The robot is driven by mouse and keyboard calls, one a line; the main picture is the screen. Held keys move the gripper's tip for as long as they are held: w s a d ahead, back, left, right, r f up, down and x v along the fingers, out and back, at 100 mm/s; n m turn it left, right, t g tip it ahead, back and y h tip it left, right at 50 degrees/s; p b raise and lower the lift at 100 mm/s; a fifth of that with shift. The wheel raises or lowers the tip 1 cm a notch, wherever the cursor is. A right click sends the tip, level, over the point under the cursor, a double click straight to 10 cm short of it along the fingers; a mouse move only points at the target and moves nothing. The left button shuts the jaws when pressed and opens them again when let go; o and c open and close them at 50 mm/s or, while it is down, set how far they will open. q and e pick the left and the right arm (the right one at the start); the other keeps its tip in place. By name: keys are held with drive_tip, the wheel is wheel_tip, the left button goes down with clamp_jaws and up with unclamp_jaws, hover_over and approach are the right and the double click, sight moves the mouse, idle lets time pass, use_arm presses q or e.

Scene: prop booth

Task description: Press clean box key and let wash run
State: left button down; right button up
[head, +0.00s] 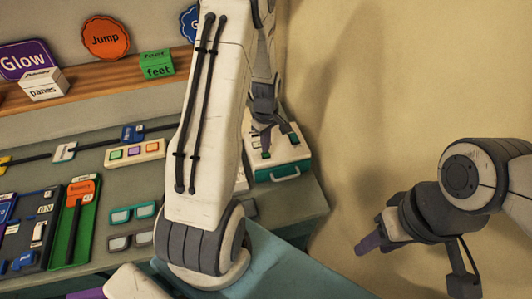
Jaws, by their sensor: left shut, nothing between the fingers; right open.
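A white box with a teal front and handle (284,173) stands at the right end of the counter, with dark green pieces on its top. It looks like the clean box, but I cannot read any label on its keys. My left gripper (266,138) is shut and empty, pointing down over the box top. My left arm hides the back left of the box, and I cannot tell whether the fingertips touch a key. My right gripper (368,243) is open and empty, off to the right, away from the counter and in front of the wall.
A panel with green, orange and purple buttons (134,151) lies left of my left arm. Glasses (133,213), a green tray (73,222) and a dark tray (30,228) lie further left. A wooden shelf (110,78) behind holds small blocks. A beige wall (400,100) bounds the right.

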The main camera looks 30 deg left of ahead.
use_arm(q)
drive_tip(key=shift+f+b, duration=0.7)
drive_tip(key=shift+f, duration=0.3)
idle(0.6)
drive_tip(key=shift+r, duration=0.15)
wheel_tip(320, 180, up, 8)
drive_tip(key=p, duration=0.6)
idle(0.7)
